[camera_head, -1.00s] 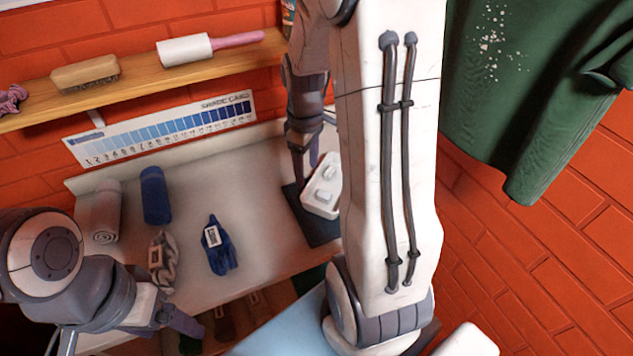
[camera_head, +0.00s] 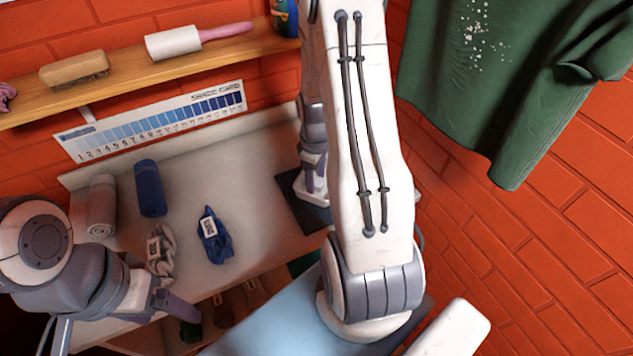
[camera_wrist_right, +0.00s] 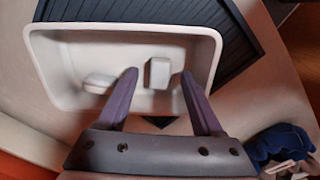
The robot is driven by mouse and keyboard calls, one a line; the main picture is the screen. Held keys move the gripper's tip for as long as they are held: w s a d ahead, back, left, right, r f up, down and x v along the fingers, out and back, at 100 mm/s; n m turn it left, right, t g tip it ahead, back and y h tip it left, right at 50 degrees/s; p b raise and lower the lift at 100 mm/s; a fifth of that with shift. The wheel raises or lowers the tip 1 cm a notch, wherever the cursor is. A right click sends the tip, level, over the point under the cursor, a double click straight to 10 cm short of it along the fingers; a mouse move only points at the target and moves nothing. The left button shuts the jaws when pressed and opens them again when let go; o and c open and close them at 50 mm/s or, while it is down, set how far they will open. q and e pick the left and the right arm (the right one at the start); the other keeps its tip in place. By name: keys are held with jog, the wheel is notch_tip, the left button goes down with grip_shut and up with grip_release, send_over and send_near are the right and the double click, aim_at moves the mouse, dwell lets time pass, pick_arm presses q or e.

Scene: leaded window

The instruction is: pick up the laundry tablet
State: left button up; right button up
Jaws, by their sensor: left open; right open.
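In the right wrist view, a white tray (camera_wrist_right: 56,74) holds two small white blocks, which look like laundry tablets. The other block (camera_wrist_right: 98,83) lies left of the left finger. My right gripper is open and holds nothing; its fingertips are over or in the tray. In the head view my right arm hides most of the tray and both blocks. My left gripper (camera_head: 180,306) is open at the lower left, away from the tray.
The tray rests on a dark ribbed mat (camera_head: 301,208). Left on the counter are a blue roll (camera_head: 150,188), a grey roll (camera_head: 101,207), a tagged blue bundle (camera_head: 214,236) and a tagged grey bundle (camera_head: 161,252). A green garment (camera_head: 490,90) hangs at right.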

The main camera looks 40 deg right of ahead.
aim_at(316, 182)
jog(key=shift+f, duration=0.3)
grip_shut()
jog(key=shift+r, duration=0.1)
notch_tip(316, 182, up, 10)
jog(key=shift+b, duration=0.45)
jog(key=shift+a, duration=0.1)
